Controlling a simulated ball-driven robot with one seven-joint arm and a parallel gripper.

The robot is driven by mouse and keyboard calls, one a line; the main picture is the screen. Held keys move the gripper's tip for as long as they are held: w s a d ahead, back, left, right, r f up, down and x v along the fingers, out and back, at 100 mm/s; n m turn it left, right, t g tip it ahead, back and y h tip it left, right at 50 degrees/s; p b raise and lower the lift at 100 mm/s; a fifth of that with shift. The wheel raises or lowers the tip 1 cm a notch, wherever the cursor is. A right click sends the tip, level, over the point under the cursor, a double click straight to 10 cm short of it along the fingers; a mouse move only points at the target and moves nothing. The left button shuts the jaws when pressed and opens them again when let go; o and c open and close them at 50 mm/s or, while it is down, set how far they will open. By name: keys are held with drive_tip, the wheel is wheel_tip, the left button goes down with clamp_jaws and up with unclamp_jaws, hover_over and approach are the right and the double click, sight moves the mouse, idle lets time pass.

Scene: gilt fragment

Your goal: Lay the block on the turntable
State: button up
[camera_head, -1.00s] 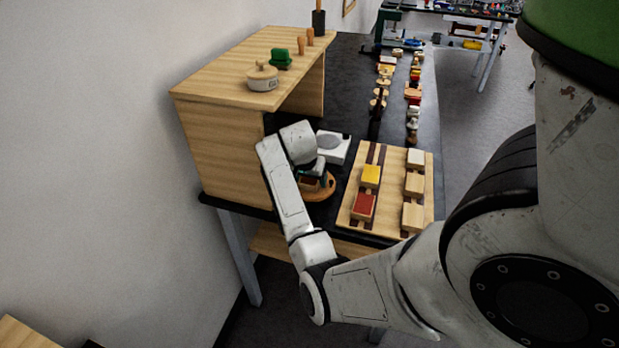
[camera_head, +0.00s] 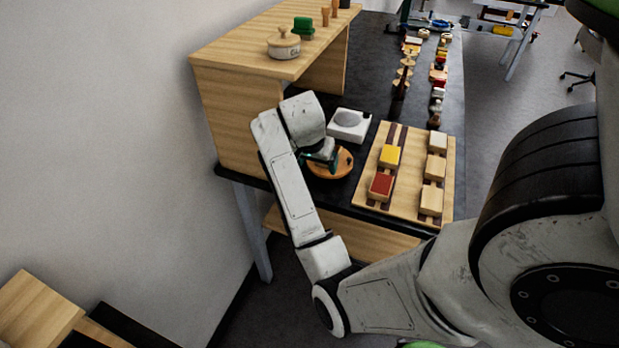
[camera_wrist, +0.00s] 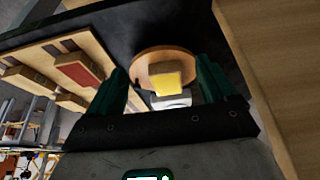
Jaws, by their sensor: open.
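The turntable (camera_head: 328,167) is a round wooden disc on the dark bench, beside the cabinet. It also shows in the wrist view (camera_wrist: 147,57). My gripper (camera_head: 332,160) is over the disc in the head view; its two green fingers (camera_wrist: 163,83) stand apart in the wrist view. A block with a yellow face (camera_wrist: 168,80) shows between the fingers, against the disc, with a pale patch just below it. I cannot tell whether a finger touches it. In the head view my gripper hides this spot.
A wooden rack (camera_head: 408,190) with a yellow block (camera_head: 390,156), a red block (camera_head: 381,186) and several pale blocks is right of the turntable. A white box with a round recess (camera_head: 349,125) is behind it. A wooden cabinet (camera_head: 235,110) stands close on the left.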

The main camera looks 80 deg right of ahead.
drive_tip(key=s+a+f+n+y, duration=0.1)
drive_tip(key=a+f+n, duration=0.3)
drive_tip(key=a, duration=0.6)
drive_tip(key=s+a+f+n+t+y, duration=0.1)
drive_tip(key=s+a+f+n, duration=0.1)
drive_tip(key=a+f+n, duration=0.3)
drive_tip(key=s+a+f+n+y, duration=0.2)
drive_tip(key=a+f+n, duration=0.2)
drive_tip(key=a+n, duration=0.5)
drive_tip(key=a+b, duration=0.1)
drive_tip(key=a, duration=0.6)
drive_tip(key=shift+s+a+f+n+t, duration=0.15)
drive_tip(key=shift+s+a+n+t, duration=0.05)
drive_tip(key=shift+n+t, duration=0.1)
drive_tip(key=shift+c, duration=0.4)
